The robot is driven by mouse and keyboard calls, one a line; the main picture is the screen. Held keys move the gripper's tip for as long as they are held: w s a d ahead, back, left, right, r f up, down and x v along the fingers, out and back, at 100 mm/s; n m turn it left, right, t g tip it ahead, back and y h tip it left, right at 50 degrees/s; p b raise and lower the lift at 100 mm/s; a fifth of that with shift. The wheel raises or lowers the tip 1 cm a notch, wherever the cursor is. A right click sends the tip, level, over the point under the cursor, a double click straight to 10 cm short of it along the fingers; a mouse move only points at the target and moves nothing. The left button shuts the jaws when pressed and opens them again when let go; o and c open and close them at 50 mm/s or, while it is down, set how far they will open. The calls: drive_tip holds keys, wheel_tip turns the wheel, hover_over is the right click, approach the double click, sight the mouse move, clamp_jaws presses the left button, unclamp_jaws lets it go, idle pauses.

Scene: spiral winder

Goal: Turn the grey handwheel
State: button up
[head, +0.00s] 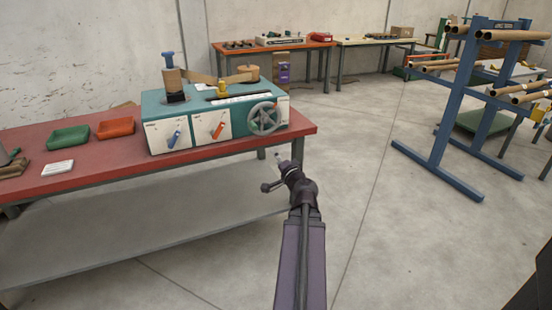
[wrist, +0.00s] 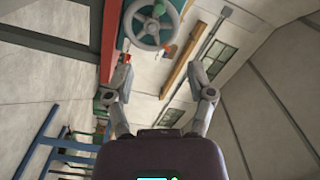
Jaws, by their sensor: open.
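The grey handwheel (head: 264,118) is a spoked wheel on the right end of the front of a teal and white winder (head: 213,117). The winder stands on a red-topped bench (head: 95,155). My gripper (head: 276,161) is in front of the bench, below and a little right of the wheel in the head view, apart from it. In the wrist view the handwheel (wrist: 152,22) shows at the top, partly cut off by the frame edge. The two fingers of my gripper (wrist: 160,95) are spread wide with nothing between them.
Blue and orange-red levers sit left of the wheel on the winder's front. A green tray (head: 68,138) and a red tray (head: 116,127) lie farther left on the bench. A blue rack (head: 465,100) with cardboard tubes stands right. The floor between is clear.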

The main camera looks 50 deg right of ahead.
drive_tip(key=c, duration=0.8)
drive_tip(key=shift+w+d, duration=0.1)
drive_tip(key=shift+w, duration=0.05)
clamp_jaws()
drive_tip(key=w+d+f+m+g+y+p, duration=0.1)
drive_tip(key=w+d+m, duration=0.2)
drive_tip(key=m, duration=0.9)
drive_tip(key=w+d+f+m+g+y+p, duration=0.1)
drive_tip(key=w+d+m+p, duration=0.1)
drive_tip(key=w+m, duration=0.6)
drive_tip(key=shift+w+d+f+m+g+y+p, duration=0.25)
drive_tip(key=shift+d+m, duration=0.35)
drive_tip(key=shift+m, duration=2.1)
drive_tip(key=shift+s, duration=0.1)
